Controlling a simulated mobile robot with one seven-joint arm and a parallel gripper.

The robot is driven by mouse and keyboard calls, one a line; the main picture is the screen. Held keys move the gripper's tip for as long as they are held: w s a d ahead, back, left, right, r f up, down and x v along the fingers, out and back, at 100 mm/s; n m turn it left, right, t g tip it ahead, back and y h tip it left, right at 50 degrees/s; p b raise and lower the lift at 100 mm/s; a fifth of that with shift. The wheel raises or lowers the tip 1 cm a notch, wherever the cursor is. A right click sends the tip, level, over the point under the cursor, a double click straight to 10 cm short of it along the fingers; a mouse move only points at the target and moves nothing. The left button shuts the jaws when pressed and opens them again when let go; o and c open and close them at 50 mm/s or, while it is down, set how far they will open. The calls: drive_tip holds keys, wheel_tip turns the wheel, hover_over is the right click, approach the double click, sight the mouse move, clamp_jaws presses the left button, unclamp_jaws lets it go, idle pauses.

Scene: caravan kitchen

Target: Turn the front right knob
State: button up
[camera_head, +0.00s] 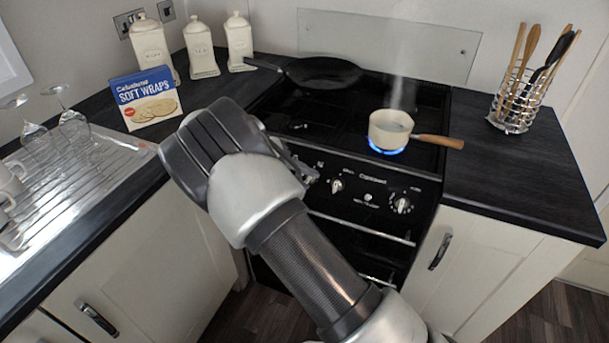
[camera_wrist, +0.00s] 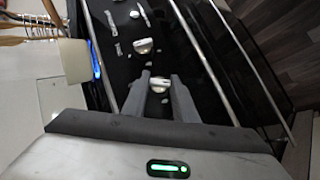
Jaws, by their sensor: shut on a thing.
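The black stove's front panel (camera_head: 376,201) carries a row of white knobs. In the head view a knob with a white ring (camera_head: 402,204) is at the right and another knob (camera_head: 337,185) is further left. In the wrist view my gripper (camera_wrist: 159,87) has its two fingers on either side of a white knob (camera_wrist: 158,84), shut on it. Another knob (camera_wrist: 144,46) is just beyond it, free. My arm hides the gripped knob in the head view, and I cannot tell its burner.
A cream saucepan (camera_head: 390,130) with a wooden handle steams over a blue flame at front right of the hob. A dark frying pan (camera_head: 322,72) is at the back left. Oven handles (camera_head: 360,228) run below the knobs. A utensil holder (camera_head: 514,107) stands on the right counter.

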drive_tip(key=shift+a+f+n+t+h, duration=0.1)
drive_tip(key=shift+n+t+h, duration=0.2)
drive_tip(key=shift+n+h, duration=0.55)
drive_tip(key=shift+n, duration=0.25)
drive_tip(key=o, duration=1)
drive_tip(key=shift+o, duration=0.2)
drive_tip(key=p+v, duration=0.1)
drive_tip(key=v, duration=1.6)
drive_tip(key=shift+s, duration=0.2)
drive_tip(key=shift+a, duration=0.1)
